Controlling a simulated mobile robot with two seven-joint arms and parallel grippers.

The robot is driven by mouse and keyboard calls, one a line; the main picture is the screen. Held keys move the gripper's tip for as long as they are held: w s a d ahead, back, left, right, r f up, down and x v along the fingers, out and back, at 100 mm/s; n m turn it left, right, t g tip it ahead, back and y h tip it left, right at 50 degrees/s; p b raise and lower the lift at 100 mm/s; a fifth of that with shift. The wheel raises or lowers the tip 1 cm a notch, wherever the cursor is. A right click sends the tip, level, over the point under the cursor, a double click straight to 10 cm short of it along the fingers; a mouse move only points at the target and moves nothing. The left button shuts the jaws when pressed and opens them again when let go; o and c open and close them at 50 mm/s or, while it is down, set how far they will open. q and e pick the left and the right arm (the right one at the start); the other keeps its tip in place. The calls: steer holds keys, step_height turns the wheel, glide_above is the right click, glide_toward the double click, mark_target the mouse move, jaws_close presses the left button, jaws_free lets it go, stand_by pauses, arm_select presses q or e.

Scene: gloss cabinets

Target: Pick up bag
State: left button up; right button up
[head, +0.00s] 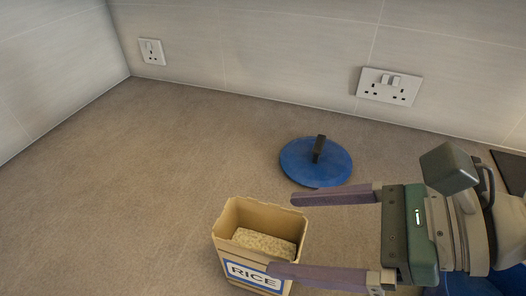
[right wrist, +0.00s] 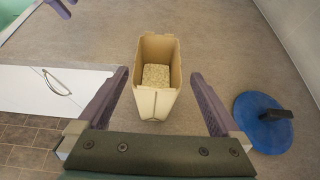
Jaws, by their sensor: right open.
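The bag (head: 226,245) is a tan, open-topped rice bag with a blue and white RICE label. It stands upright on the counter at the bottom centre of the head view, with pale grains inside. My right gripper (head: 283,234) is open and reaches in from the right, its fingertips at the bag's right side. In the right wrist view the bag (right wrist: 155,104) stands between the spread fingers, near their tips, and I see no grip on it. Purple finger parts at the upper left of the right wrist view appear to be my left gripper (right wrist: 58,8); its opening is unclear.
A blue round lid (head: 300,163) with a black handle lies behind the bag, close to the right gripper's upper finger. Tiled walls with sockets (head: 390,86) bound the counter (head: 130,180). The counter left of the bag is clear. A dark panel (head: 512,172) lies at the right edge.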

mark_target(228, 233)
steer(key=x, duration=0.6)
steer(key=shift+s+f+b, duration=0.1)
steer(key=shift+s+b, duration=0.15)
steer(key=shift+b, duration=0.05)
steer(key=shift+d, duration=0.1)
jaws_close()
stand_by(0.3)
